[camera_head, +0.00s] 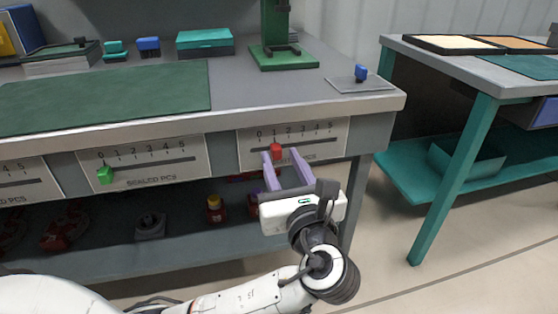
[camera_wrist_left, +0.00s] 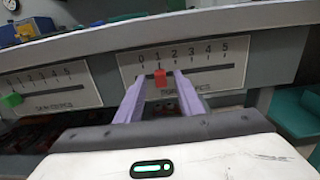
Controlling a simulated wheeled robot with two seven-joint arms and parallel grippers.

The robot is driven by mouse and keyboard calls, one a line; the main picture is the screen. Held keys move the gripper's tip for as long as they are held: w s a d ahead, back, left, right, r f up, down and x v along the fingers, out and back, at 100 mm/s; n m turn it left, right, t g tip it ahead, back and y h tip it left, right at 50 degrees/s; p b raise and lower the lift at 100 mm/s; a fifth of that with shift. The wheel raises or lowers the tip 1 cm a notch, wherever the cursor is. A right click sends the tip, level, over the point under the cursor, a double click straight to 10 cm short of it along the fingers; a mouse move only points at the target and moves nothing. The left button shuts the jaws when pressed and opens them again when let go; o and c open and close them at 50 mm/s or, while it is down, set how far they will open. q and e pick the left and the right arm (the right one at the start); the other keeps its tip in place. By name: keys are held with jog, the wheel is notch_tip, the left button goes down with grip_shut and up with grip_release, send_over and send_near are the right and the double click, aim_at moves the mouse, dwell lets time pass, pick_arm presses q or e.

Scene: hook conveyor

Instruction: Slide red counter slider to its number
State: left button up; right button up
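The red counter slider (camera_head: 276,149) sits on the slot of the right-hand scale plate (camera_head: 335,128), which is marked 0 to 5. In the left wrist view the red slider (camera_wrist_left: 160,78) stands just below the number 1. My left gripper (camera_head: 280,153) is in front of this plate. Its two purple fingers are apart, one on each side of the slider. In the left wrist view small gaps show between the slider and the fingers of my left gripper (camera_wrist_left: 159,77). The lettering under the slot is partly hidden by the fingers. My right gripper is not in view.
A green slider (camera_head: 105,174) sits near 0 on the neighbouring scale plate (camera_head: 190,170). The workbench edge (camera_head: 220,121) runs just above the plates. A lower shelf (camera_head: 190,250) holds several parts. A teal-legged table (camera_head: 455,175) stands at the right, across open floor.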

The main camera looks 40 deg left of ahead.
aim_at(276, 151)
pick_arm(q)
jog(key=shift+x, duration=1.2)
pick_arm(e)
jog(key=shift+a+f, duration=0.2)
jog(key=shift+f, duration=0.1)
